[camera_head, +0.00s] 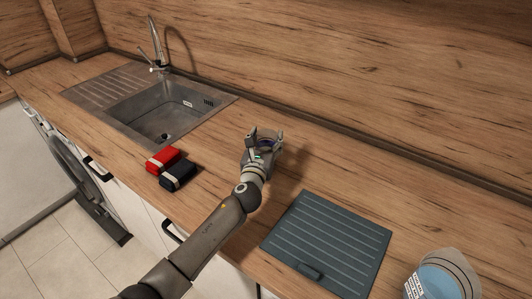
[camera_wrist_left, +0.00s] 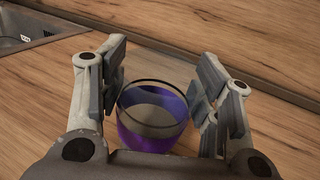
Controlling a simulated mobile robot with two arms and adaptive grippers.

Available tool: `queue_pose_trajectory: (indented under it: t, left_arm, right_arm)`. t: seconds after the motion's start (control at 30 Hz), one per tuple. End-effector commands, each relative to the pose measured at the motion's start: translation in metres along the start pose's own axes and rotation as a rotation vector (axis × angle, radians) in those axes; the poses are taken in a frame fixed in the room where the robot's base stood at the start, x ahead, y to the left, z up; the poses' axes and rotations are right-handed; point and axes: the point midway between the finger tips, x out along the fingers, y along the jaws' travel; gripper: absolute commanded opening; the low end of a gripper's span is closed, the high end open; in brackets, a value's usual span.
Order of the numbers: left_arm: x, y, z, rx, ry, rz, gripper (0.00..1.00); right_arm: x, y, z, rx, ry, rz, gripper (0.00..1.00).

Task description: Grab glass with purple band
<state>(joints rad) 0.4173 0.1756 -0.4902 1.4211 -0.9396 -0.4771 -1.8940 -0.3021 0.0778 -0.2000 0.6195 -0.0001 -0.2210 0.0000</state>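The glass with the purple band (camera_wrist_left: 151,118) stands upright on the wooden worktop in the left wrist view, its dark rim facing me. In the head view only a little of it shows between the fingers. My left gripper (camera_wrist_left: 160,95) is open, with one finger on each side of the glass. The left finger looks very close to the glass wall; a small gap shows at the right finger. I cannot tell whether either finger touches. In the head view the left gripper (camera_head: 264,140) is over the middle of the worktop. My right gripper is not in view.
A blue container with a label (camera_head: 440,280) is at bottom right. The sink (camera_head: 165,110) is behind left.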

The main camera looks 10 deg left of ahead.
Motion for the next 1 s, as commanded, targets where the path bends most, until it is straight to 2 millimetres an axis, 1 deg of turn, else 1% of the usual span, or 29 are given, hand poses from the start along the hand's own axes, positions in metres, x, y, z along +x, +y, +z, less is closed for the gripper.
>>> queue_pose_trajectory:
  t: [0.03, 0.27, 0.53, 0.67, 0.77, 0.87, 0.93, 1.0]
  left_arm:
    - [0.0, 0.0, 0.0, 0.0, 0.0, 0.0, 0.44]
    - [0.0, 0.0, 0.0, 0.0, 0.0, 0.0, 0.15]
    - [0.0, 0.0, 0.002, 0.0, -0.002, -0.001, 0.14]
    - [0.0, 0.0, 0.009, -0.001, -0.004, -0.001, 0.14]
    - [0.0, 0.0, 0.018, 0.001, -0.004, -0.001, 0.14]
    - [0.001, 0.001, 0.036, 0.001, -0.008, -0.001, 0.14]
    - [-0.007, 0.001, 0.043, 0.0, -0.005, -0.001, 0.14]
    - [-0.017, 0.002, 0.055, 0.001, -0.006, -0.002, 0.14]
  right_arm:
    - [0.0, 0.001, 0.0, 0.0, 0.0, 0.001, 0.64]
    - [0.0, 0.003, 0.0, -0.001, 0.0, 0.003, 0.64]
    - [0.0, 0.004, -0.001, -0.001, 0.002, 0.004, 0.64]
    - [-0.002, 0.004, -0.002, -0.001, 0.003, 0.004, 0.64]
    - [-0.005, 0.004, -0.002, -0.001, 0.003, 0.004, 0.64]
    - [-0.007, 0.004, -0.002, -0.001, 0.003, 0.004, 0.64]
    - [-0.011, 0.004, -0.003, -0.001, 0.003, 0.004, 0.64]
    - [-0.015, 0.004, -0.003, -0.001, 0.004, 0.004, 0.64]
